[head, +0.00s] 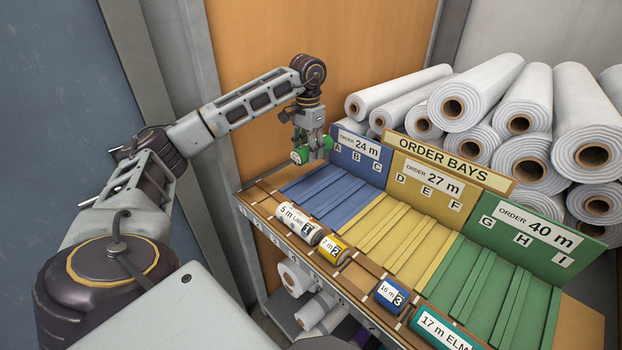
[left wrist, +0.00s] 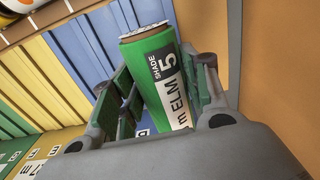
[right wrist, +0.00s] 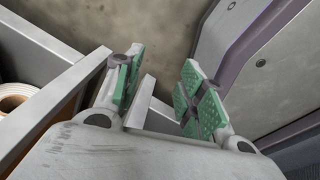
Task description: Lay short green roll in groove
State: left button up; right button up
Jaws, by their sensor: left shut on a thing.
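A short green roll (left wrist: 158,75) with a white label reading ELM 5 is between the fingers of my left gripper (left wrist: 160,95). In the head view the green roll (head: 300,156) shows at the gripper's tips (head: 312,145), above the far left end of the bench, beside the blue bays. My left gripper is shut on it. The blue bays (head: 318,190) have grooves between slats, under labels A, B and C. The yellow bays (head: 395,228) and green bays (head: 490,285) lie further right. My right gripper (right wrist: 155,90) is open and empty, with its fingers apart.
Several labelled rolls lie along the bench's front strip: a white one (head: 300,224), a yellow one (head: 333,249), a blue one (head: 390,296) and a teal one (head: 443,330). Large white rolls (head: 520,120) are stacked behind the bay signs. An orange panel (head: 300,30) stands behind my left arm.

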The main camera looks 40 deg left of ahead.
pick_arm(q)
send_over(308, 184)
notch_tip(308, 184, down, 5)
jog(key=shift+f, duration=0.15)
jog(key=shift+w+f, duration=0.1)
jog(key=shift+f, duration=0.65)
notch_tip(308, 184, down, 2)
jog(key=shift+f, duration=0.35)
pick_arm(e)
jog(key=shift+s+a+f, duration=0.1)
jog(key=shift+s+a, duration=0.05)
jog(key=shift+a, duration=0.35)
pick_arm(q)
jog(key=shift+f, duration=0.1)
